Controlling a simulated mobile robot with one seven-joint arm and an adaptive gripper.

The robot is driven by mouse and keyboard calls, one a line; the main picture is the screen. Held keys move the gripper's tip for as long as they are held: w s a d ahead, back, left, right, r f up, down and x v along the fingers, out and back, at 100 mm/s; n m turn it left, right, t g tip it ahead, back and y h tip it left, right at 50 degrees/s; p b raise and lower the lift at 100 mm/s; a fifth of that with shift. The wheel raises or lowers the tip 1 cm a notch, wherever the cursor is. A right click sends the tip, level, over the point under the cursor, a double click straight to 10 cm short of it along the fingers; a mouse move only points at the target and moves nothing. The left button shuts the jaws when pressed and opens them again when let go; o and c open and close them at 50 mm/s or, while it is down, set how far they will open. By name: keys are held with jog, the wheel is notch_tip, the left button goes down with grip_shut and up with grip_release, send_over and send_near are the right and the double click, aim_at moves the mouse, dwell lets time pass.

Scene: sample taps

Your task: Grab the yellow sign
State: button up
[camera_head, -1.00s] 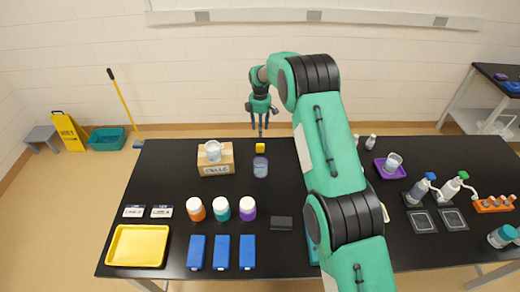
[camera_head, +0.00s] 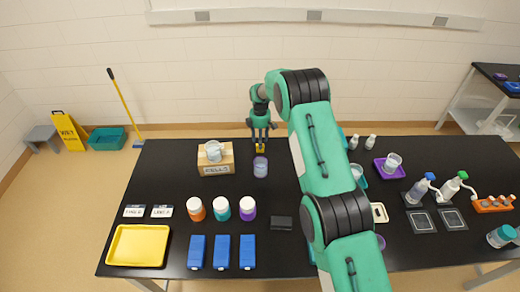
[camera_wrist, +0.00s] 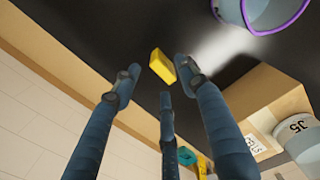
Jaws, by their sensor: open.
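The yellow sign (camera_head: 69,132) is a folding wet-floor sign. It stands upright on the floor at the far left, beyond the table, and part of it seems to show at the bottom of the wrist view (camera_wrist: 201,166). My gripper (camera_head: 260,138) is open over the table's back edge, far to the right of the sign. A small yellow block (camera_head: 260,148) sits on the table just below my fingers. In the wrist view the block (camera_wrist: 161,66) lies by the open fingertips (camera_wrist: 157,80); I cannot tell whether they touch it.
A cardboard box (camera_head: 216,167) and a clear purple-rimmed cup (camera_head: 260,167) stand close to my gripper. A teal tub (camera_head: 107,139), a grey stool (camera_head: 40,138) and a yellow-handled mop (camera_head: 122,104) flank the sign. A yellow tray (camera_head: 138,246) lies at the table's front left.

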dwell(0.3)
jog(key=shift+f+p, duration=0.35)
jog(key=shift+f, duration=2.25)
jog(key=c, duration=1)
